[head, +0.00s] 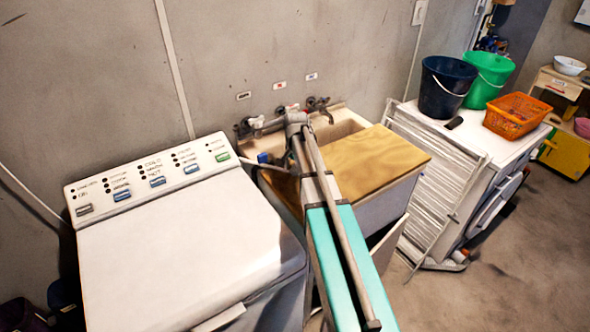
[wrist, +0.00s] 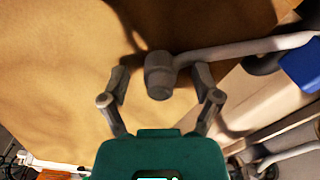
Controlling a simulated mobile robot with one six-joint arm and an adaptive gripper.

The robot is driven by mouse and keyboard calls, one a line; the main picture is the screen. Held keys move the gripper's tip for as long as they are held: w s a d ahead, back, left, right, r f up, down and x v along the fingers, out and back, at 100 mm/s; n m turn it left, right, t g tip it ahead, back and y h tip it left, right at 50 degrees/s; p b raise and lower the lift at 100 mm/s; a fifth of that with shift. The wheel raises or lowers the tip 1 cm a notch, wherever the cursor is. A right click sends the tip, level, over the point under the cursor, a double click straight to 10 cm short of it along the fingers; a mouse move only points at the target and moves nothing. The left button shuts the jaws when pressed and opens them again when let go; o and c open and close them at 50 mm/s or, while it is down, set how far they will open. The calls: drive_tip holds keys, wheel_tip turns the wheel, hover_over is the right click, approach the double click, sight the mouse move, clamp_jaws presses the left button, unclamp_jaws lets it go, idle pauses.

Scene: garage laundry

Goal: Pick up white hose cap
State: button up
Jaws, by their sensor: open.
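In the head view, the white hose (head: 270,166) runs from behind the washer toward my arm. My arm hides the cap and most of my gripper there.
The board (head: 375,160) covers part of the sink (head: 343,124) by the wall. Taps (head: 318,106) stand behind it. The white washer (head: 190,260) is at left. A drying rack (head: 440,185) and a white machine with buckets (head: 443,85) and an orange basket (head: 517,113) stand at right.

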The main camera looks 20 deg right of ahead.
drive_tip(key=shift+c, duration=0.3)
clamp_jaws()
drive_tip(key=shift+r, duration=0.1)
wheel_tip(320, 180, up, 3)
drive_tip(key=p, duration=0.2)
drive_tip(key=shift+f+p, duration=0.2)
drive_tip(key=shift+p, duration=0.2)
drive_tip(key=s+d+r+p, duration=0.3)
drive_tip(key=s+r+p, duration=0.7)
drive_tip(key=s, duration=0.3)
drive_tip(key=shift+s+d, duration=0.2)
drive_tip(key=shift+s, duration=0.1)
drive_tip(key=shift+r, duration=0.1)
